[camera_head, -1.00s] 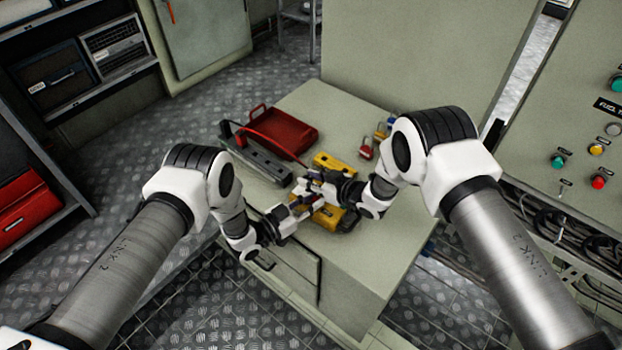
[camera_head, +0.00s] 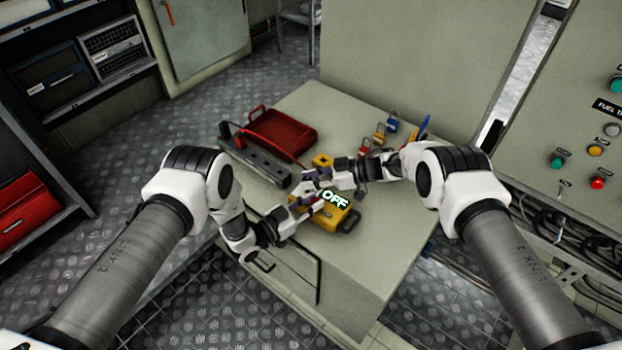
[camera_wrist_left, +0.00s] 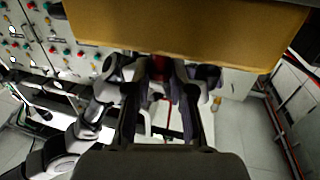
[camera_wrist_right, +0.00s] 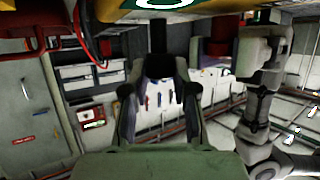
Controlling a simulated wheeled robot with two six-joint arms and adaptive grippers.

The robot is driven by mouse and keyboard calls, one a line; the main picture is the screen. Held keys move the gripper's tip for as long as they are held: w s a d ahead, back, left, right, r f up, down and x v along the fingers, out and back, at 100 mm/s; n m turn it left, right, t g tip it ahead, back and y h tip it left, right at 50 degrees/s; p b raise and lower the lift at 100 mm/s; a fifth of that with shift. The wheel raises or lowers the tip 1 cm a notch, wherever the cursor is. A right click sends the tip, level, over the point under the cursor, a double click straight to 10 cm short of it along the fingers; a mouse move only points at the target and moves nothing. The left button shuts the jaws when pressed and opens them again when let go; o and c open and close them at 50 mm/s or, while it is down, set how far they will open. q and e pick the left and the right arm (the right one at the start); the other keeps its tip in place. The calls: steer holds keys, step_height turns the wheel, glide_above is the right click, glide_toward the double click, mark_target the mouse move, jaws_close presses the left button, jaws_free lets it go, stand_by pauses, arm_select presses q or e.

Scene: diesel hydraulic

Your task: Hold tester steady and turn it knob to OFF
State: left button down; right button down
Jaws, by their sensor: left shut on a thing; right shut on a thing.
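The yellow tester (camera_head: 326,218) lies on the cabinet top near its front edge, partly covered by both grippers. A bright OFF label (camera_head: 335,198) shows over it. My left gripper (camera_head: 303,206) is shut on the tester's left side; its yellow body (camera_wrist_left: 190,28) fills the top of the left wrist view. My right gripper (camera_head: 330,182) reaches in from the right and is shut on the dark knob (camera_wrist_right: 158,36), below the tester's yellow edge in the right wrist view. The knob's pointer is hidden.
Padlocks (camera_head: 380,135) and a blue tool (camera_head: 425,124) lie behind right. A control panel (camera_head: 585,130) is at the right.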

steer(key=shift+r, duration=0.1)
stand_by(0.3)
steer(key=c, duration=0.9)
jaws_free()
